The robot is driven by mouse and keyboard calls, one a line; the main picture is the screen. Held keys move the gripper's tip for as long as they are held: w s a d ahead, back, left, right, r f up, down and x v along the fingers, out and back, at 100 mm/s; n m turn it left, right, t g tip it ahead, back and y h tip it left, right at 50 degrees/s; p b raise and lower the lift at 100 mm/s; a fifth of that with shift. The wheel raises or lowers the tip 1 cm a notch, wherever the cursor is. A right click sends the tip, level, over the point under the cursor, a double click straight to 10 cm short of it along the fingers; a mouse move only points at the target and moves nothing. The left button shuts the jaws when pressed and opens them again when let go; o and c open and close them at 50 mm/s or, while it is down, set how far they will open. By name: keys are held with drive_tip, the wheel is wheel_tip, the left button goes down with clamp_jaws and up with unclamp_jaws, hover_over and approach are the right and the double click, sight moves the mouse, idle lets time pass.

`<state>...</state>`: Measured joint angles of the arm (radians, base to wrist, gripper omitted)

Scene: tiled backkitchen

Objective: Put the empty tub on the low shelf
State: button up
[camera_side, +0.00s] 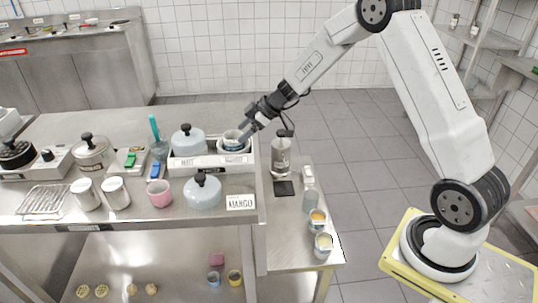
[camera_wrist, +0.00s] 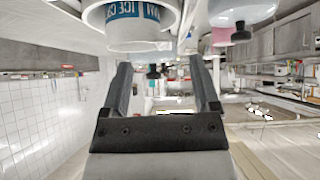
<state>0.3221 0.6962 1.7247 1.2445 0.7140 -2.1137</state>
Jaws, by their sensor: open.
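A white tub with a blue "ICE" label (camera_wrist: 128,12) fills the top of the wrist view, just above and ahead of my open fingers. In the side view a white and blue tub (camera_side: 233,143) sits at the right end of the white "MANGO" counter's tray (camera_side: 200,163). My gripper (camera_side: 249,128) is beside this tub, tilted down to the left; whether it touches cannot be told. In the wrist view my gripper (camera_wrist: 164,80) has its fingers apart with nothing between them. Whether the tub is empty is not clear. A low shelf (camera_side: 150,245) lies under the counter.
Lidded pots (camera_side: 203,190) and a pink cup (camera_side: 159,193) crowd the counter. A side table (camera_side: 285,235) holds a pump bottle (camera_side: 281,155) and several small tubs (camera_side: 323,245).

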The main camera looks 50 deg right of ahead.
sight(234, 141)
drive_tip(key=shift+x, duration=2.6)
drive_tip(key=shift+s, duration=0.1)
clamp_jaws()
